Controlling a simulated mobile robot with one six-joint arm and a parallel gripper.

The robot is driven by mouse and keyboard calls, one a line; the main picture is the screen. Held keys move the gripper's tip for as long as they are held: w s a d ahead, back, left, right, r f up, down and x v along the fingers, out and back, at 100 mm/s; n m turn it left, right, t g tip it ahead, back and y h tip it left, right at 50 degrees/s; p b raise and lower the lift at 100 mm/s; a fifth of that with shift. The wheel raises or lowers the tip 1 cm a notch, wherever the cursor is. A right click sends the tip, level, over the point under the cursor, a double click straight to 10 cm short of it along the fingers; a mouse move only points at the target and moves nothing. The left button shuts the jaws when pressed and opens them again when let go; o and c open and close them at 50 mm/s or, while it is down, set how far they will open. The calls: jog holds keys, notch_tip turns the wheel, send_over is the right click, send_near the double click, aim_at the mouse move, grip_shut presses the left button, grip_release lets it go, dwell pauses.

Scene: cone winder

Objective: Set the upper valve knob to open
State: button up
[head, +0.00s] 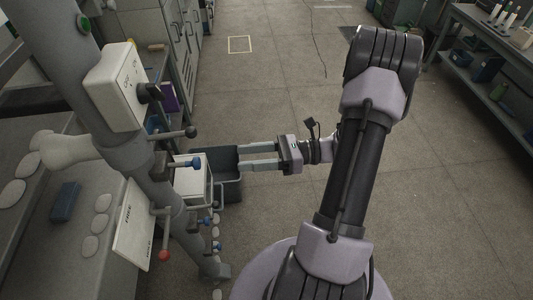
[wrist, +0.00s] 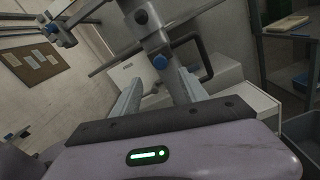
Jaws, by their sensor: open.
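A blue-ended valve knob (head: 190,163) sticks out to the right from the grey post (head: 150,178) in the head view. A second, smaller blue knob (head: 217,248) is lower down; the first appears to be the upper one. My gripper (head: 241,157) is open and empty, its two fingers pointing left toward the upper knob, with a gap between.
A black-ball lever (head: 190,132) sits just above the knob, and a red-ball lever (head: 164,255) below. A white box with a dark knob (head: 150,92) is higher on the post. A dark bin (head: 224,160) stands on the floor behind. Open floor lies to the right.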

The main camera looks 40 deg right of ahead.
jog(key=v, duration=0.4)
jog(key=shift+s+d, duration=0.2)
jog(key=shift+d, duration=0.1)
jog(key=s+a+f+n+g+h+b, duration=0.1)
jog(key=s+a+n+g+h+b, duration=0.1)
jog(key=a+n+h+b, duration=0.4)
jog(key=s+a+f+n+g+h+b, duration=0.1)
jog(key=s+a+n+h+b, duration=0.3)
jog(key=a+n+b, duration=0.6)
jog(key=a+n+g+h, duration=0.1)
jog(key=a+n+h, duration=0.1)
jog(key=a+n, duration=0.3)
jog(key=shift+s+a+n+g+h, duration=0.15)
jog(key=shift+a+n+g+h, duration=0.2)
jog(key=shift+n, duration=1.05)
jog(key=shift+d+f, duration=0.1)
jog(key=shift+f, duration=0.05)
